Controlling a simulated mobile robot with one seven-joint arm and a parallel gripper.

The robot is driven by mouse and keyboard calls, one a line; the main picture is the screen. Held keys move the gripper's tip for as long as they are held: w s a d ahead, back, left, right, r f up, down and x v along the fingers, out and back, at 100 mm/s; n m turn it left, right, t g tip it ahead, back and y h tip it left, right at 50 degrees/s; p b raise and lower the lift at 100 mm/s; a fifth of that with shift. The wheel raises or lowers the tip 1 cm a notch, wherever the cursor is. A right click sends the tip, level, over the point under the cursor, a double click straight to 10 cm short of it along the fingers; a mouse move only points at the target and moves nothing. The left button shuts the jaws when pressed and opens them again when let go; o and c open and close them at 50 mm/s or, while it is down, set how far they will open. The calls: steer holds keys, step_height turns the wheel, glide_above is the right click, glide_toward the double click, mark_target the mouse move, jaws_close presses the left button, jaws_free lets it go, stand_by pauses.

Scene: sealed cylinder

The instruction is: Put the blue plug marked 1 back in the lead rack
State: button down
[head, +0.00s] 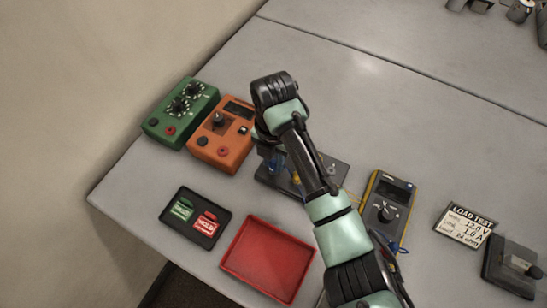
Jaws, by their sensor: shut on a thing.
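My gripper (272,150) points down below my dark wrist and is mostly hidden by my own arm. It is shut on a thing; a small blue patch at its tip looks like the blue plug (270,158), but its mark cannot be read. It is over the left part of a dark rack (338,171), which looks like the lead rack. My forearm covers much of this rack, and yellow bits show on it. Whether the plug touches the rack cannot be told.
A green box (181,110) and an orange box (222,138) stand left of my gripper. A black tray with tags (175,222) and an empty red tray (268,260) lie in front. A multimeter (386,205), load-test card (466,226) and dark block (512,268) lie right.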

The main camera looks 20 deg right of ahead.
steer(key=c, duration=0.6)
jaws_free()
step_height(320, 180, up, 13)
steer(key=p, duration=0.2)
steer(key=shift+f, duration=0.1)
